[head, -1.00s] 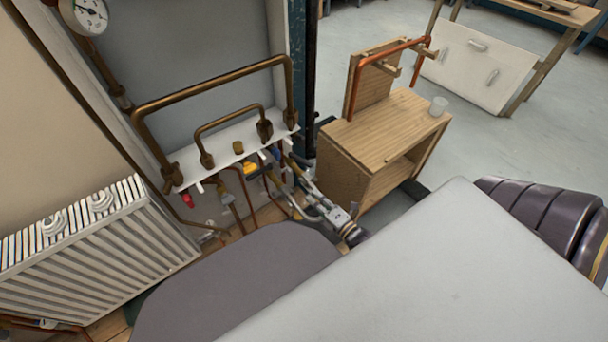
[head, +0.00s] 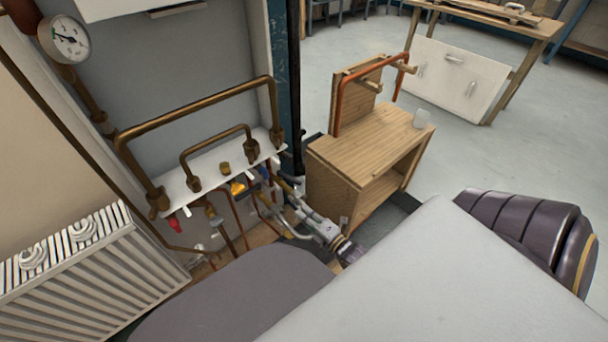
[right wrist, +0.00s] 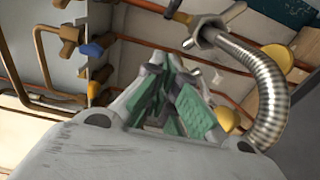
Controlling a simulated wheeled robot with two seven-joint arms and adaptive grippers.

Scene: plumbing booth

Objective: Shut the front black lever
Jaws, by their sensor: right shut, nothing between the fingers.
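I cannot make out a black lever for certain in either view. Valves and copper pipes crowd under the white shelf (head: 212,168) of the booth, with a red handle (head: 174,223), a yellow handle (head: 237,188) and a blue one among them. My right gripper (head: 286,194) reaches in beside these pipes from the lower right. The right wrist view shows its green-padded fingers (right wrist: 170,72) closed together with nothing held. A braided hose (right wrist: 262,90) curves close by on their right. A blue handle (right wrist: 92,50) is to their left. My left gripper is in neither view.
A white radiator (head: 88,272) is at the left. Brown pipe loops (head: 200,107) rise above the shelf. Open floor lies beyond the cabinet.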

